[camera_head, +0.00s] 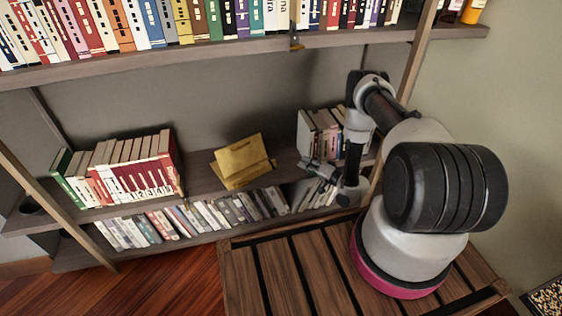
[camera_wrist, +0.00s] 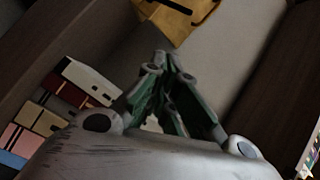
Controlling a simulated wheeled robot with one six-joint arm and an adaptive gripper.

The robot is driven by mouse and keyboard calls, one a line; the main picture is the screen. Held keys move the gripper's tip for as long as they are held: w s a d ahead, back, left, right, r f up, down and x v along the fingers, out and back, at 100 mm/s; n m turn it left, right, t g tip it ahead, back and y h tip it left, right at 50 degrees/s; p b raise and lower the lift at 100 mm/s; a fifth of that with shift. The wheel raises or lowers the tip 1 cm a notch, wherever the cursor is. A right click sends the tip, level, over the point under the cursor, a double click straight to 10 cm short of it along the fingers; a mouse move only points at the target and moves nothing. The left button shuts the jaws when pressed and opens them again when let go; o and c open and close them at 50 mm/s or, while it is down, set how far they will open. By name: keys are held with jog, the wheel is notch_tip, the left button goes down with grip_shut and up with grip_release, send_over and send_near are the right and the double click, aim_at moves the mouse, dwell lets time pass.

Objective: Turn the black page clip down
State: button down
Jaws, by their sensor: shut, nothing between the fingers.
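A yellow book stand (camera_head: 240,158) stands on the middle shelf, leaning back, with a lip along its lower front. Its lower part shows at the top of the wrist view (camera_wrist: 186,28). A short dark strip (camera_wrist: 178,6) lies across the stand there; I cannot tell for sure whether it is the black page clip. No black clip can be made out in the head view. My gripper (camera_head: 303,164) is to the right of the stand, apart from it, pointing left. In the wrist view my gripper (camera_wrist: 161,58) has its fingertips together, with nothing between them.
Red and white books (camera_head: 132,170) stand left of the stand, and grey ones (camera_head: 318,132) stand behind my gripper. A lower row of books (camera_head: 205,215) sits below the middle shelf (camera_head: 202,182). The upper shelf (camera_head: 215,55) hangs above. A slatted wooden bench (camera_head: 285,275) is in front.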

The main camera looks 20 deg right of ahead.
jog(key=shift+m, duration=0.3)
jog(key=x, duration=1)
jog(key=shift+w+a, duration=0.1)
jog(key=shift+a, duration=0.1)
jog(key=shift+s+a+f, duration=0.25)
jog(key=shift+a+f, duration=0.05)
jog(key=shift+a, duration=0.2)
jog(key=shift+s+a+f, duration=0.3)
jog(key=shift+a, duration=0.25)
jog(key=shift+s+a+f, duration=0.2)
jog(key=shift+s+a, duration=0.05)
jog(key=shift+a, duration=0.3)
